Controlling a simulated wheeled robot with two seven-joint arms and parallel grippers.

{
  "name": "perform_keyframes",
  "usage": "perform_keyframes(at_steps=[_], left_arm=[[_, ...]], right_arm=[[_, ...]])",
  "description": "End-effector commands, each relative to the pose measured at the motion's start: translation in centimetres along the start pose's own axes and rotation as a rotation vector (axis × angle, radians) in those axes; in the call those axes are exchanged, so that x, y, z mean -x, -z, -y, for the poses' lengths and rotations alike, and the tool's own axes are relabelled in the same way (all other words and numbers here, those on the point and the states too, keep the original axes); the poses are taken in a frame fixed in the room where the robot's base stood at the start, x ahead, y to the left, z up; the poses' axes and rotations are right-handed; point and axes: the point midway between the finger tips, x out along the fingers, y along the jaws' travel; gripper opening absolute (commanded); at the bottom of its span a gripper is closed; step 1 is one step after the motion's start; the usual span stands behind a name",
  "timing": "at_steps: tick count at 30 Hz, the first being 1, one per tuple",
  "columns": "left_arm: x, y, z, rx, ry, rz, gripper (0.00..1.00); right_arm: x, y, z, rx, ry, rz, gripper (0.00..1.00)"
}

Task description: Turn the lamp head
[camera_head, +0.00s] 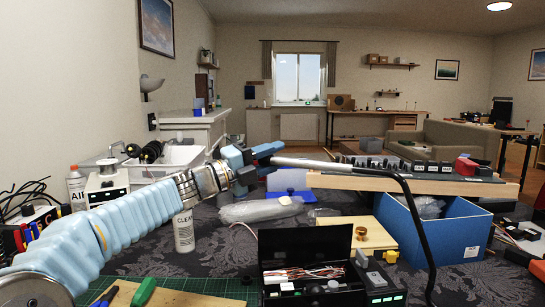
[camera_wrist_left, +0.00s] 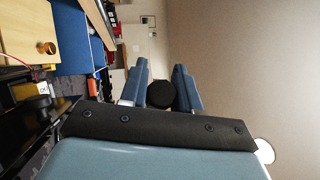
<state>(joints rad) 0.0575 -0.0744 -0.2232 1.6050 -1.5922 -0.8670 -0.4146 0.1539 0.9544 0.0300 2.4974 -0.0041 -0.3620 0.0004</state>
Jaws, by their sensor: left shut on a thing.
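The lamp has a long, slim pale-grey head (camera_head: 310,163) lying nearly level across the middle of the head view. Its thin black neck (camera_head: 413,215) curves down from the right end to the front of the table. My left gripper (camera_head: 262,153) reaches in from the left and is shut on the left end of the lamp head. In the left wrist view, the blue fingers (camera_wrist_left: 161,78) stand on either side of a round black end of the lamp head (camera_wrist_left: 161,95). The fingers hide part of that end. My right gripper is not in view.
A wooden shelf (camera_head: 400,183) with black devices lies behind.

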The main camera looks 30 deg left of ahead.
Motion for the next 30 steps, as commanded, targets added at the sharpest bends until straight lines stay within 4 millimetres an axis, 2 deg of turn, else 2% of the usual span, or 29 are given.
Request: perform_keyframes(at_steps=[12, 30], left_arm=[[-0.1, 0.0, 0.0, 0.133, -0.194, 0.0, 0.01], [0.2, 0.2, -1.1, 0.46, -0.655, 0.0, 0.01]], right_arm=[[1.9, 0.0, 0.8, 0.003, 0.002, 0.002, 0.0], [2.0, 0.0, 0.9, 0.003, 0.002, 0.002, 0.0]])
